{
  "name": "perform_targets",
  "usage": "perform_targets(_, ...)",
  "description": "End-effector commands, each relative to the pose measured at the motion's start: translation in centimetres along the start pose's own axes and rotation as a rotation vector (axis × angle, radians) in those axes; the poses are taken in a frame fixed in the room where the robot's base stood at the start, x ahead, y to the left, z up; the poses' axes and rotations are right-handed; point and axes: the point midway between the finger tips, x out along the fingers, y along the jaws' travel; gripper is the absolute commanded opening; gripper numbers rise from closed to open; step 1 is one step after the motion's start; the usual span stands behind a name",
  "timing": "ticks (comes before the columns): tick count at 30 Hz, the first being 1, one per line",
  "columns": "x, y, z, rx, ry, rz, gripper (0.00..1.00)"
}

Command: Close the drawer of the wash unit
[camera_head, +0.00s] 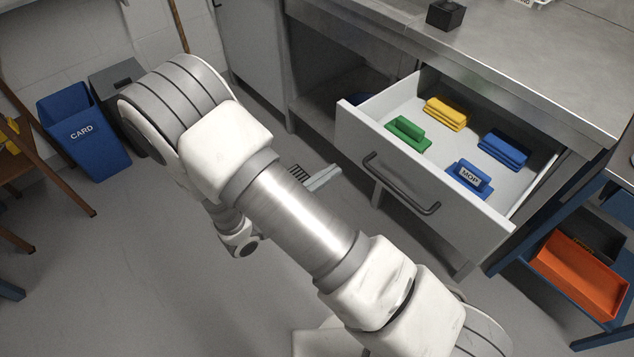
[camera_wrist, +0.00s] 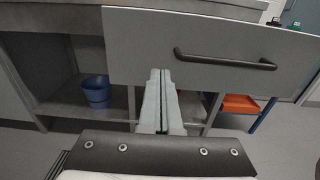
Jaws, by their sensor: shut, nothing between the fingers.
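The wash unit's drawer is pulled out, with its grey front (camera_head: 400,172) standing well clear of the steel counter. A dark bar handle (camera_head: 400,185) runs across the front. In the wrist view the drawer front (camera_wrist: 140,45) fills the upper part, with the handle (camera_wrist: 225,60) right of the fingers. My gripper (camera_wrist: 160,75) is shut and empty, its fingertips overlapping the lower part of the front, left of the handle. In the head view my gripper (camera_head: 335,172) is low, just left of the drawer front. Whether the fingertips touch it, I cannot tell.
The drawer holds a green block (camera_head: 407,134), a yellow block (camera_head: 445,113) and two blue ones, one labelled MOP (camera_head: 469,178). A blue shelf with an orange tray (camera_head: 578,275) stands right of it. A blue CARD bin (camera_head: 85,130) stands left. Floor is clear before the drawer.

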Motion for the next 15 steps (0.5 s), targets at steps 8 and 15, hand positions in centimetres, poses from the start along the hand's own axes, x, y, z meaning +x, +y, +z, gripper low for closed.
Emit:
perform_targets(8,5.7,-0.1,-0.2,0.001,0.000,-0.004,0.00)
perform_targets(15,7.9,-0.1,-0.1,0.000,0.001,-0.002,0.00)
